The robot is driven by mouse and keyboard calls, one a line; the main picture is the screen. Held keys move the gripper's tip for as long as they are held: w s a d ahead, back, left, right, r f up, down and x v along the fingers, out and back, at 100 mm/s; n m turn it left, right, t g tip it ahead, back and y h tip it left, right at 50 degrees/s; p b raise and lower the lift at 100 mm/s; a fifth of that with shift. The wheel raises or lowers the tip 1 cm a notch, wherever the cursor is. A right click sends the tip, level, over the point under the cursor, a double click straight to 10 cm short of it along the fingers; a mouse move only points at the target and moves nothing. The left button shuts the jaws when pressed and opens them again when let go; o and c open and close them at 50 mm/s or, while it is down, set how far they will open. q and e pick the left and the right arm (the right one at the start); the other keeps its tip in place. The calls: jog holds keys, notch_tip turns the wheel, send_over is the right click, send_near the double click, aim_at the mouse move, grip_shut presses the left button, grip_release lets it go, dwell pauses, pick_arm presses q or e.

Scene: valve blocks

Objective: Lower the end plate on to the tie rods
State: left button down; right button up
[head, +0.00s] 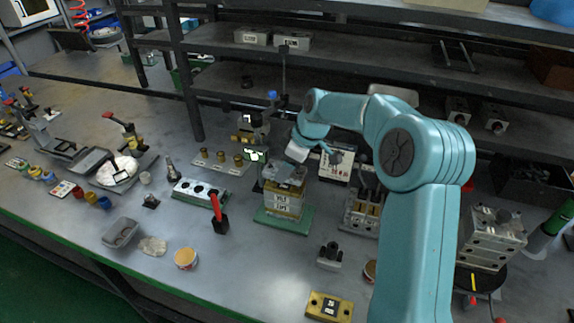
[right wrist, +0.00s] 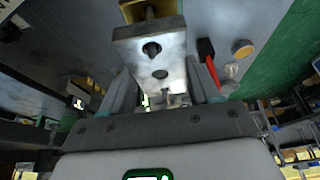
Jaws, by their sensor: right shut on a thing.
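My right gripper (head: 288,166) comes down from above over the valve stack, its arm reaching in from the right. It is shut on the end plate (right wrist: 150,48), a silver metal block with dark round holes, seen between the two fingers in the right wrist view. In the head view the grey plate (head: 287,176) is at the top of the stack of brass-coloured valve blocks with white labels (head: 283,201). The stack stands on a green base (head: 283,222). My left gripper is out of view.
A grey clamp-like part (head: 330,256) and a brass block (head: 329,306) sit in front. Shelves (head: 240,75) close off the back. The bench between stack and front edge is mostly clear.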

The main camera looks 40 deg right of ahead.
jog(key=shift+f+b, duration=1.45)
jog(key=shift+f, duration=0.25)
jog(key=o, duration=1.3)
jog(key=shift+r, duration=0.1)
jog(key=shift+o, duration=0.2)
jog(key=v, duration=1.6)
jog(key=shift+s+r+p, duration=0.15)
jog(key=shift+r+p, duration=0.1)
jog(key=shift+p, duration=0.05)
